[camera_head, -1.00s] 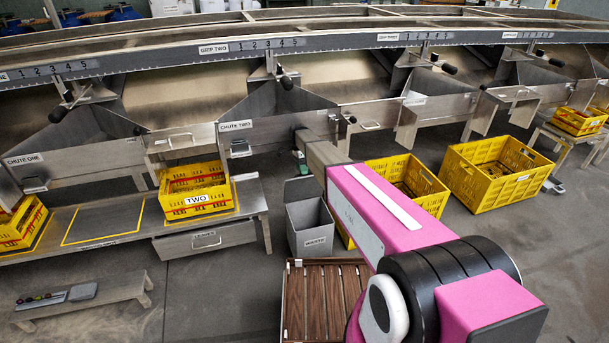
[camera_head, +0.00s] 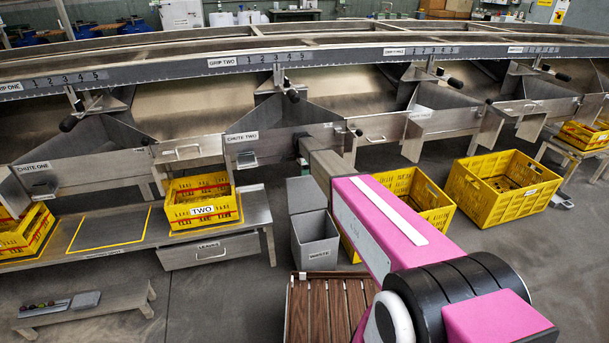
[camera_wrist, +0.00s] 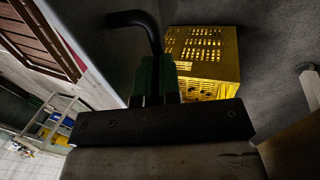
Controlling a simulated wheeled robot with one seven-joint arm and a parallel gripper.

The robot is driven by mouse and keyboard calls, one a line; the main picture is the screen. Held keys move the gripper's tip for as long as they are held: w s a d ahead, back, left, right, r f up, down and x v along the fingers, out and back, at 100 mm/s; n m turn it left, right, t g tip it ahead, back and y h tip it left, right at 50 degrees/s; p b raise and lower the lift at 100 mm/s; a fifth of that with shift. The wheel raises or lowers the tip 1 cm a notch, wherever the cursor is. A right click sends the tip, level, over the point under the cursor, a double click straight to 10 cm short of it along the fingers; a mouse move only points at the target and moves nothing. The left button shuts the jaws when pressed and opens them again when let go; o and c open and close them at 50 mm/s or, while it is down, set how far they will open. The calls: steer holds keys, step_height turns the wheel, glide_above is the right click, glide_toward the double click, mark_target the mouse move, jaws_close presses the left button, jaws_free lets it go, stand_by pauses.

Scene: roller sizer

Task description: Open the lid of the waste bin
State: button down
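The grey waste bin (camera_head: 316,246), labelled WASTE, stands on the floor left of my arm in the head view. Its lid (camera_head: 306,194) is raised and stands roughly upright at the bin's back edge, and the bin's mouth is uncovered. My gripper (camera_head: 302,155) is just above the lid's top, mostly hidden behind my arm. In the wrist view my gripper's green fingers (camera_wrist: 157,75) are close together at the end of a black bent bar (camera_wrist: 150,30), which looks like a handle.
A slatted brown wooden platform (camera_head: 330,305) is in front of the bin. A bench with a yellow crate marked TWO (camera_head: 203,213) stands left. Yellow crates (camera_head: 507,190) sit on the floor right. Metal chutes (camera_head: 385,135) run behind.

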mark_target(307, 178)
steer(key=shift+s+d+f, duration=0.15)
steer(key=shift+s+f, duration=0.25)
steer(key=shift+f, duration=0.25)
steer(key=shift+s+d+f, duration=0.1)
steer(key=shift+s+f, duration=0.3)
steer(key=shift+f, duration=0.2)
steer(key=c, duration=0.6)
jaws_free()
steer(key=shift+w+f, duration=0.1)
steer(key=shift+o, duration=1.2)
steer(key=shift+w+a, duration=0.1)
steer(key=shift+w, duration=0.1)
steer(key=shift+g, duration=0.4)
steer(key=r, duration=0.3)
steer(key=s+r, duration=0.1)
steer(key=r, duration=0.2)
steer(key=shift+s+d, duration=0.2)
steer(key=c, duration=0.8)
steer(key=s+a+r, duration=0.7)
steer(key=s+a, duration=0.1)
steer(key=shift+a, duration=0.25)
